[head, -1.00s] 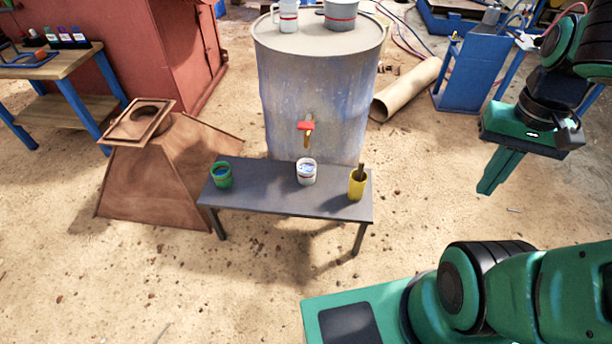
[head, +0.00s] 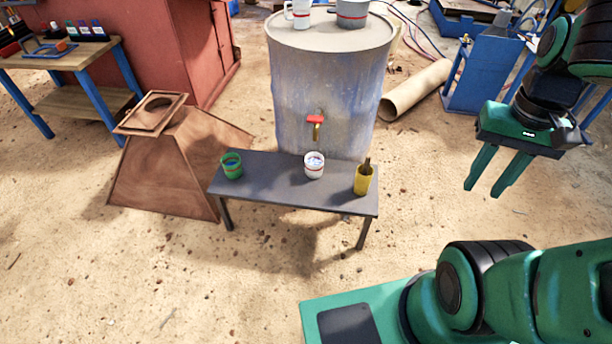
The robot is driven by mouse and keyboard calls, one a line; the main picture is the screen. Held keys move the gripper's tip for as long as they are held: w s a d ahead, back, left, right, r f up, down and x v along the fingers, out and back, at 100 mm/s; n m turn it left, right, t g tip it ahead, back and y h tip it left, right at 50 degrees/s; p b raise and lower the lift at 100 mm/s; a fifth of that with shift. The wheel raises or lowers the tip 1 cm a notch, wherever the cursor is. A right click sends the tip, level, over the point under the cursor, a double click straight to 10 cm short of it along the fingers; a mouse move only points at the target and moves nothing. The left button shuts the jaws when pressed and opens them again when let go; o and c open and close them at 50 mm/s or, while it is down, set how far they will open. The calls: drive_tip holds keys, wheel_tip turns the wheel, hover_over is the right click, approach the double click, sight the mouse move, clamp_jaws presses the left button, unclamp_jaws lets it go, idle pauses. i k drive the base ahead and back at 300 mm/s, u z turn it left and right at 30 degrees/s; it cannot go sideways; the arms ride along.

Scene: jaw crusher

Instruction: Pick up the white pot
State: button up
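A white pot (head: 314,166) with a red band stands upright on a dark grey bench (head: 285,187), below the barrel's tap. A green pot (head: 232,166) stands to its left. A yellow pot (head: 363,179) with something dark sticking out stands to its right, at the bench's right end. My gripper (head: 484,189) hangs in the air to the right of the bench, well apart from the pots. Its two green fingers point down with a gap between them, and nothing is held.
A grey barrel (head: 328,95) with a red-handled tap (head: 315,124) stands behind the bench, with a white mug (head: 299,14) and a grey pot (head: 351,13) on top. A rusty hopper (head: 165,165) stands left. A pipe (head: 415,90) lies right. Sandy ground in front is clear.

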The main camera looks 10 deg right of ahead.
sight(314, 162)
drive_tip(key=u, duration=0.5)
drive_tip(key=k, duration=1.15)
drive_tip(key=u, duration=0.85)
drive_tip(key=i, duration=1.7)
drive_tip(key=z, duration=0.95)
drive_tip(key=i, duration=0.8)
drive_tip(key=z, duration=0.05)
